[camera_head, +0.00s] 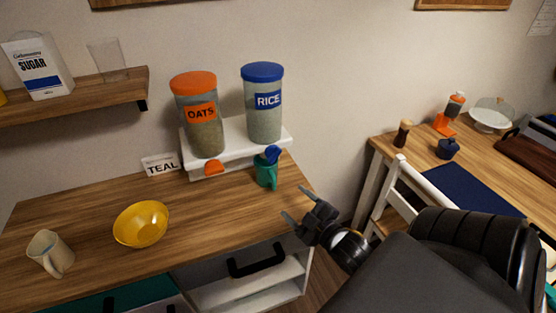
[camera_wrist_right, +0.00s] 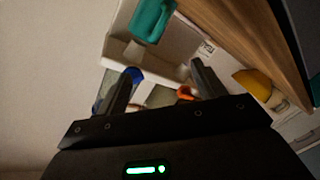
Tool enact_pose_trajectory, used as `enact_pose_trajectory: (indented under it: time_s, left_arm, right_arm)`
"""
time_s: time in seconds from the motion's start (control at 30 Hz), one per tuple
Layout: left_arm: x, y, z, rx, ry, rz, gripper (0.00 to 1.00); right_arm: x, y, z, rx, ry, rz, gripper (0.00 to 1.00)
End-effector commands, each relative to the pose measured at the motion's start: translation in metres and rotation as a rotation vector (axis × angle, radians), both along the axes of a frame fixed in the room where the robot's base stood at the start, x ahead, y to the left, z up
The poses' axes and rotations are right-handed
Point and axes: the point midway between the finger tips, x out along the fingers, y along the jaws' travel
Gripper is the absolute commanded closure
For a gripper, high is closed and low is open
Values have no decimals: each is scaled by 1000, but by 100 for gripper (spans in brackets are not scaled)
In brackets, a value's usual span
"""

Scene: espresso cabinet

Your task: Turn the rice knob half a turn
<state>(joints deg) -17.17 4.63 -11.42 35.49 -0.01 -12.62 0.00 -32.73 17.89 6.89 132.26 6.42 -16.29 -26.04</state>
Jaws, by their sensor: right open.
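The rice dispenser (camera_head: 264,112) is a clear canister with a blue lid and a RICE label, on a white stand (camera_head: 240,136). Its blue rice knob (camera_head: 272,154) sits low on the stand's front, just above a teal cup (camera_head: 266,175). My right gripper (camera_head: 300,205) is open and empty, in front of and right of the cup, apart from the knob. In the right wrist view, the cup (camera_wrist_right: 150,18) is beyond the fingers. A blue part (camera_wrist_right: 133,73) shows behind one finger; I cannot tell if it is the knob. My left gripper is out of view.
The oats dispenser (camera_head: 203,130) with its orange knob (camera_head: 213,168) stands left of the rice one. A TEAL sign (camera_head: 161,165), a yellow bowl (camera_head: 141,224) and a beige mug (camera_head: 50,252) are on the wooden counter (camera_head: 95,205). A chair (camera_head: 420,180) stands right of my gripper.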

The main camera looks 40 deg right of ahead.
Motion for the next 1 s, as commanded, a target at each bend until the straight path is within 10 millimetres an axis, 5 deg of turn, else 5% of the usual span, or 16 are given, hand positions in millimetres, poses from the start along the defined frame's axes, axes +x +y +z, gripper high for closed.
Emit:
enact_pose_trajectory:
  time_s: [0.2, 0.53, 1.0]
  left_arm:
    - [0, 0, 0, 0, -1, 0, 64]
    - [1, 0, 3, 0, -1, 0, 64]
    - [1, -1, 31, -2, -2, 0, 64]
  right_arm:
    - [2, -19, 47, -174, -245, 30, 31]
    - [7, -21, 60, -211, -300, 36, 31]
    - [84, -23, 80, -208, -298, 35, 31]
